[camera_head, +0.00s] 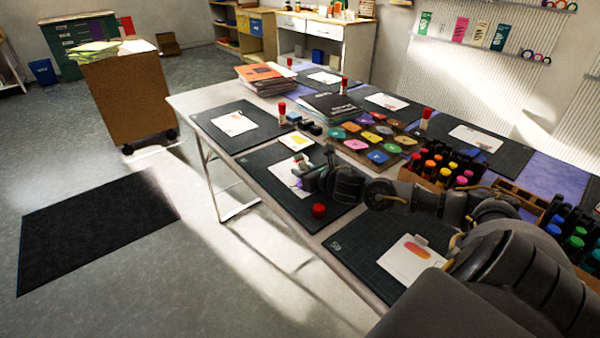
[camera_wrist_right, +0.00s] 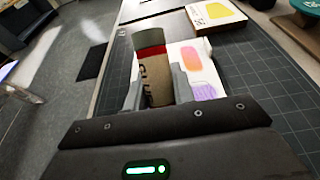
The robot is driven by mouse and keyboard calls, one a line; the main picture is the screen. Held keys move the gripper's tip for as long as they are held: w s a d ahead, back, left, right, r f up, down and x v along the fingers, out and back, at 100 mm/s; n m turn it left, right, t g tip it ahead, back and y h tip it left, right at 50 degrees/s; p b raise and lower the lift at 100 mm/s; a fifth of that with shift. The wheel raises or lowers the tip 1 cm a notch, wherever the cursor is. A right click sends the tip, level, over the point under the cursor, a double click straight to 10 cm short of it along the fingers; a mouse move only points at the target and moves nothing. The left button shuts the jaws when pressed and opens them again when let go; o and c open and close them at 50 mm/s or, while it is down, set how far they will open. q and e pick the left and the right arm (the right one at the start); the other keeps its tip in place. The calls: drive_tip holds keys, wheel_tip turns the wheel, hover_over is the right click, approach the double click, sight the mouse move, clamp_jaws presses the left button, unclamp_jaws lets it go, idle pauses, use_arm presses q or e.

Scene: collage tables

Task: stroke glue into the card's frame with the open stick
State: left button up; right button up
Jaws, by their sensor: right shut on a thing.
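My right gripper (camera_head: 304,178) reaches over the cutting mat in the middle of the near table edge. In the right wrist view, my right gripper (camera_wrist_right: 158,92) is shut on the glue stick (camera_wrist_right: 155,78), which has a brown label, a red band and a grey-green end pointing away from the gripper. The white card (camera_wrist_right: 195,66) lies behind the stick, with an orange shape and a purple patch; it also shows partly in the head view (camera_head: 283,170). The stick hides part of the card, and I cannot tell whether they touch. A red cap (camera_head: 319,210) stands on the mat. My left gripper is out of view.
A small box with a yellow patch (camera_head: 297,141) lies beyond the card. Colour swatches (camera_head: 377,157) and a rack of markers (camera_head: 440,166) are to the right. Another card (camera_head: 411,258) lies on the nearest mat. Other glue sticks (camera_head: 282,112) stand farther back.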

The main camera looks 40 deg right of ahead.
drive_tip(key=shift+d, duration=0.1)
drive_tip(key=shift+s+d, duration=0.1)
drive_tip(key=shift+d, duration=0.6)
drive_tip(key=shift+d+b, duration=0.35)
drive_tip(key=shift+d, duration=0.45)
drive_tip(key=shift+d+b, duration=0.3)
drive_tip(key=shift+d, duration=0.4)
